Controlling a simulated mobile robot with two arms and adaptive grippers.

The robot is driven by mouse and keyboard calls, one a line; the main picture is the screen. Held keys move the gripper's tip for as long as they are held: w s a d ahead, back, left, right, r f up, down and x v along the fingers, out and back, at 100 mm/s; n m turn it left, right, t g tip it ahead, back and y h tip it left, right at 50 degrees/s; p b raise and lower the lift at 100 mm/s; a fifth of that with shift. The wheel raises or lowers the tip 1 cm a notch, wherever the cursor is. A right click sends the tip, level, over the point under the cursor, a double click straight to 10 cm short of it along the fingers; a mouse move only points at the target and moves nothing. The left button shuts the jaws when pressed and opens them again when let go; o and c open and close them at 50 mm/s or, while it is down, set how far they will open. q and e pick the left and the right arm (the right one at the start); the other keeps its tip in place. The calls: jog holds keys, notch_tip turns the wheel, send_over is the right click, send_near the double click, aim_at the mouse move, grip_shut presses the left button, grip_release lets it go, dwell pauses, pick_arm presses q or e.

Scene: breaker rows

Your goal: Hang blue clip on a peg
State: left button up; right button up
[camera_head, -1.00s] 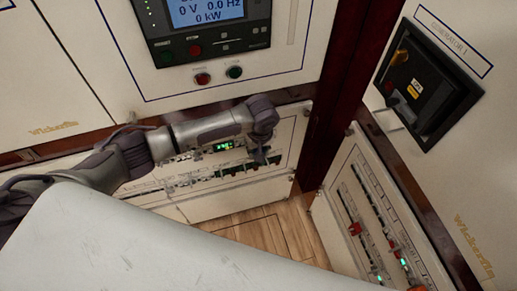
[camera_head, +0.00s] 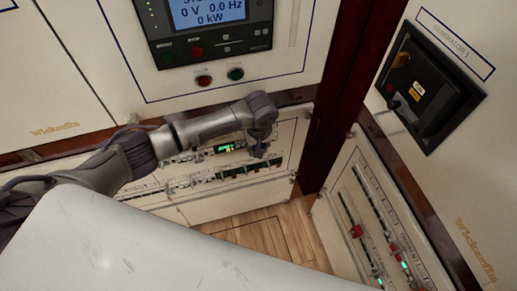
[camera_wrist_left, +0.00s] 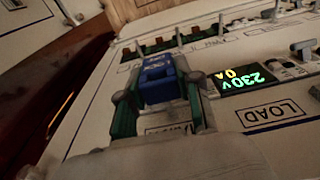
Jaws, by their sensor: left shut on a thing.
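The blue clip (camera_wrist_left: 158,82) is between the two fingers of my left gripper (camera_wrist_left: 156,92) in the left wrist view, and the gripper is shut on it. It is held above the white breaker panel (camera_wrist_left: 90,118), over a partly hidden label. Small upright metal posts (camera_wrist_left: 177,36), which may be pegs, stand along a row of breakers beyond the clip. In the head view my left gripper (camera_head: 260,147) is at the right part of the low panel (camera_head: 230,202), where the clip is too small to make out. My right gripper is not in view.
A lit green display (camera_wrist_left: 245,86) and a LOAD label (camera_wrist_left: 272,114) are right of the clip. In the head view, a dark red post (camera_head: 338,105) stands right of my gripper, and a side panel with red switches (camera_head: 357,230) lies beyond it. The wooden floor (camera_head: 252,232) is clear.

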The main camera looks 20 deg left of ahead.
pick_arm(q)
jog(key=shift+w+a, duration=0.6)
jog(key=shift+w, duration=0.3)
jog(key=o, duration=1.2)
jog(key=r, duration=0.8)
jog(key=s+r, duration=0.1)
jog(key=r, duration=0.3)
jog(key=shift+d, duration=0.4)
jog(key=shift+s+f, duration=0.1)
